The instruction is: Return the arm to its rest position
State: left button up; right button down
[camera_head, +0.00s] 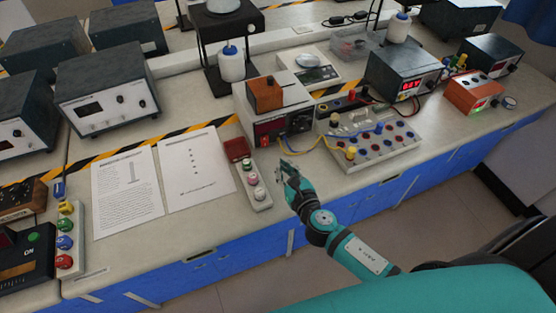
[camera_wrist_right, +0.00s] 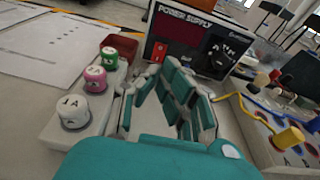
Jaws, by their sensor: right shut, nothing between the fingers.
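My right gripper (camera_head: 285,168) is above the front part of the bench, just right of a small terminal strip. Its fingers are shut and hold nothing. In the right wrist view the gripper (camera_wrist_right: 172,82) points toward the power supply (camera_wrist_right: 190,38), which stands apart behind the fingers. My teal right arm (camera_head: 345,247) reaches in from the lower right over the bench's front edge. My left gripper is not in view.
The terminal strip (camera_head: 253,190) with coloured posts lies left of the gripper. A socket board (camera_head: 375,146) with wires lies to its right. Two paper sheets (camera_head: 127,190) lie further left. The bench's blue front (camera_head: 240,249) drops to open floor (camera_head: 480,232).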

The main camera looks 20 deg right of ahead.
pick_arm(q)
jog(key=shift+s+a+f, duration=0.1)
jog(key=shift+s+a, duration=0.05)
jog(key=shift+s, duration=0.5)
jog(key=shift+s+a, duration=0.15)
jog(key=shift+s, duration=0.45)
